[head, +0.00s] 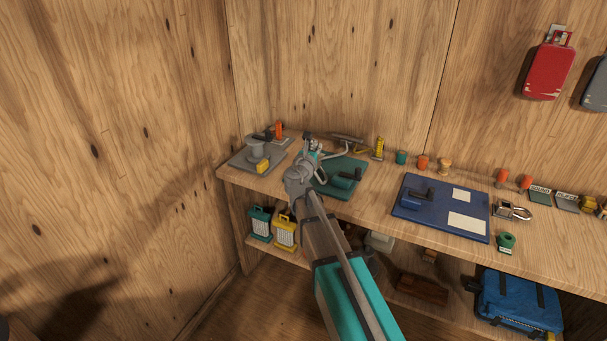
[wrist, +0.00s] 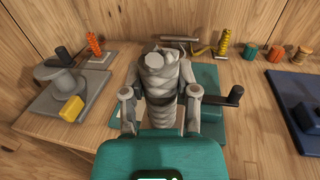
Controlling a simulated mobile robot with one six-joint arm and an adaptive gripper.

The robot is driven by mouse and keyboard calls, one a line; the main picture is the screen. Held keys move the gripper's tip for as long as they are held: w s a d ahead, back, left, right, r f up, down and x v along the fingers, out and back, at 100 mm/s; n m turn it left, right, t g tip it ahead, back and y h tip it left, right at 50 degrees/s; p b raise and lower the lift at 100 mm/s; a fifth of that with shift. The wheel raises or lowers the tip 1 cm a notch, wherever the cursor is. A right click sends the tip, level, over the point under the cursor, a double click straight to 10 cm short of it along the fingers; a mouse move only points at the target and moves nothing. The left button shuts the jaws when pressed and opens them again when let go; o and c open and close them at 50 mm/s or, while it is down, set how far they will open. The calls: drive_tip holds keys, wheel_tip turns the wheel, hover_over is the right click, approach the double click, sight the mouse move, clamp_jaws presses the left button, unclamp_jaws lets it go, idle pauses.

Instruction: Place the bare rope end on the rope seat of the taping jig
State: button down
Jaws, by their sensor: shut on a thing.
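My gripper (head: 311,150) is over the teal plate (head: 349,166) on the bench, and in the wrist view my gripper (wrist: 162,72) is shut on a pale grey-beige wrapped piece, probably the rope end (wrist: 163,98). The piece is between the fingers; its tip and any contact below are hidden. The teal plate (wrist: 208,78) carries a block with a black crank handle (wrist: 222,98), right of my gripper. A grey plate (wrist: 45,110) with a round drum and a yellow block is to the left. I cannot tell which fixture is the taping jig; no rope seat is clearly visible.
A blue plate (head: 410,208) with white cards and a black-handled block is to the right. Orange (wrist: 94,45) and yellow (wrist: 224,43) coils stand at the back, near spools (head: 423,162). A carabiner-like clip (head: 513,210) lies farther right. Wooden walls close the corner.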

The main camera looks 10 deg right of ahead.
drive_tip(key=shift+w, duration=0.1)
drive_tip(key=w+a+f+b, duration=0.2)
drive_tip(key=w+f+b, duration=0.7)
drive_tip(key=w, duration=0.4)
idle(0.5)
drive_tip(key=shift+w+f+b, duration=0.2)
drive_tip(key=shift+f+b, duration=0.85)
drive_tip(key=shift+w+f+b, duration=0.15)
drive_tip(key=shift+f+b, duration=0.85)
drive_tip(key=shift+f, duration=0.15)
